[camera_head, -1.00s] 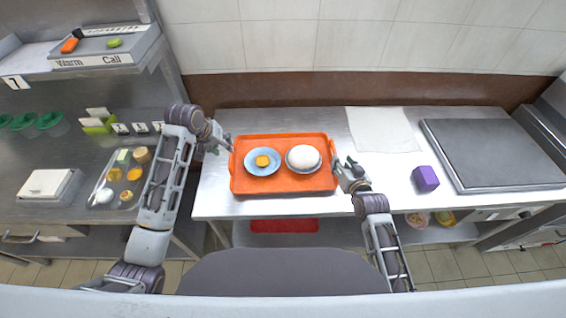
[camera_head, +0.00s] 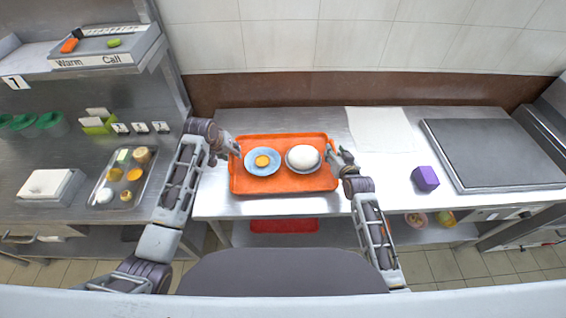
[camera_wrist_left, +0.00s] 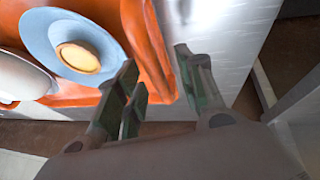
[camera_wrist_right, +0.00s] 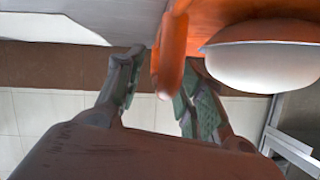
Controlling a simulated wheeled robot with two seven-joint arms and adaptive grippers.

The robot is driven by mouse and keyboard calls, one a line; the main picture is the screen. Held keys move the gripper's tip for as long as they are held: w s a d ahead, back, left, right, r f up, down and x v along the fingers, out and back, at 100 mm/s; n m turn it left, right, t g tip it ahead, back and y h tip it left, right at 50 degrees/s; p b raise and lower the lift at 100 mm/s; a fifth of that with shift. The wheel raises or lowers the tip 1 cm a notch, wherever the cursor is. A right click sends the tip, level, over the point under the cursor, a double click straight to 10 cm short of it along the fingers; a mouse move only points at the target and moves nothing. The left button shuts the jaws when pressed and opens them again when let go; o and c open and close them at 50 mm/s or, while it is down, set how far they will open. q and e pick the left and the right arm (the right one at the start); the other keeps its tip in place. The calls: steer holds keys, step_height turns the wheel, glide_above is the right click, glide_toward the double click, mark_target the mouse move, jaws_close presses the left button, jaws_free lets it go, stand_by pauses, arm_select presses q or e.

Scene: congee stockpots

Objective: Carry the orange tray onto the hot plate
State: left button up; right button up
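The orange tray (camera_head: 285,190) lies flat on the steel table. It carries a blue plate (camera_head: 250,167) with a yellow item (camera_head: 263,161) and a pale bowl (camera_head: 317,166) with a white mound (camera_head: 303,156). The grey hot plate (camera_head: 500,155) is at the right end. My left gripper (camera_wrist_left: 158,75) is open at the tray's left edge, with its fingers on either side of the rim. My right gripper (camera_wrist_right: 158,75) is open at the tray's right edge, and the orange rim (camera_wrist_right: 170,65) shows between its fingers. Contact with the rim cannot be told.
A purple box (camera_head: 426,178) stands on the table between the tray and the hot plate. A white cloth (camera_head: 380,130) lies flat behind it. A counter at the left holds a metal tray of food (camera_head: 103,197) and a white box (camera_head: 46,184). A shelf (camera_head: 120,65) is above it.

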arm_select(q)
steer(key=shift+w+d+f, duration=0.1)
steer(key=shift+w+f, duration=0.05)
steer(key=shift+f, duration=0.15)
arm_select(e)
steer(key=shift+w+f, duration=0.15)
steer(key=shift+w, duration=0.15)
arm_select(q)
steer(key=shift+c, duration=0.2)
arm_select(e)
steer(key=shift+c, duration=0.2)
arm_select(q)
jaws_close()
arm_select(e)
jaws_close()
